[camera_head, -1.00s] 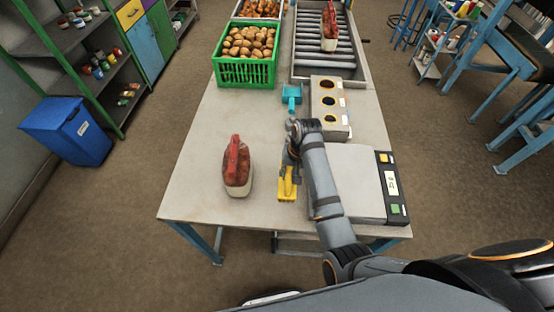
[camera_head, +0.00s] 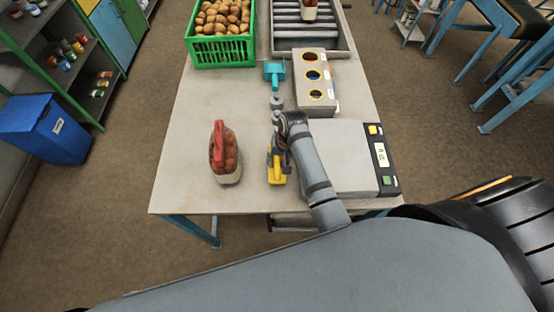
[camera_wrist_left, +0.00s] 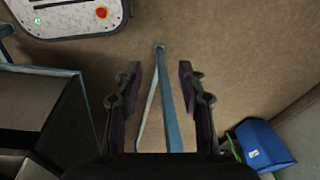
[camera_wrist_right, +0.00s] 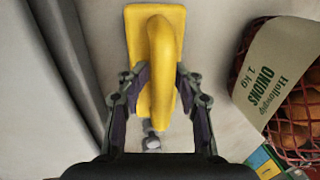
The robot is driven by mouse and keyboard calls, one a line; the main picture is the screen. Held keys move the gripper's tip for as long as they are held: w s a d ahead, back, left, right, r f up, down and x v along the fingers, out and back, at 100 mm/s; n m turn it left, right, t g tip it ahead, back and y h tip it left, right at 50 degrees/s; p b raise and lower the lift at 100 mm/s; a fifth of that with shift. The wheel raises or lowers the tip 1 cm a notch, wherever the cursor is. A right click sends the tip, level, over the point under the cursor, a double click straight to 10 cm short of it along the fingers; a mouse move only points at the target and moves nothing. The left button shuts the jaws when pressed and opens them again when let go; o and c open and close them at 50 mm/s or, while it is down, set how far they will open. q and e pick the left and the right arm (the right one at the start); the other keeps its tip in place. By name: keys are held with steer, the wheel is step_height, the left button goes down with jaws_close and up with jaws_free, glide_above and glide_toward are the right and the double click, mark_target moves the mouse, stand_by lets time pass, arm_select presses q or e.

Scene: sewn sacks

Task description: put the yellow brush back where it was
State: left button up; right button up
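The yellow brush (camera_head: 277,177) is at the front middle of the table (camera_head: 190,110), between the sack and the scale. In the right wrist view the brush (camera_wrist_right: 165,60) shows a raised loop handle over a flat body. My left gripper (camera_wrist_left: 160,70) is open and empty over the floor, out of the head view.
A red-net onion sack (camera_head: 225,155) stands left of the brush. A scale (camera_head: 350,160) lies to the right. A box with three ringed holes (camera_head: 313,82) and a teal tool (camera_head: 274,72) are behind. A green potato crate (camera_head: 222,50) and rollers (camera_head: 305,35) stand farther back.

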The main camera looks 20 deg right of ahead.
steer(key=shift+w, duration=0.1)
steer(key=shift+w+f, duration=0.1)
steer(key=shift+w, duration=0.05)
steer(key=r, duration=0.1)
steer(key=r+b, duration=0.1)
steer(key=shift+d+r, duration=0.2)
steer(key=shift+r, duration=0.1)
steer(key=r, duration=0.2)
steer(key=r+b, duration=0.1)
steer(key=r, duration=0.1)
steer(key=shift+d, duration=0.4)
arm_select(q)
steer(key=shift+s+d+f+p, duration=0.1)
steer(key=shift+s+f+p, duration=0.1)
steer(key=shift+s+p, duration=0.25)
steer(key=shift+s+f+p, duration=0.15)
steer(key=shift+s+p, duration=0.15)
steer(key=shift+s, duration=0.15)
arm_select(e)
steer(key=r, duration=0.3)
steer(key=d+r, duration=0.1)
steer(key=r, duration=0.1)
steer(key=shift+s+r, duration=0.15)
steer(key=shift+s, duration=0.25)
steer(key=shift+w+a, duration=0.1)
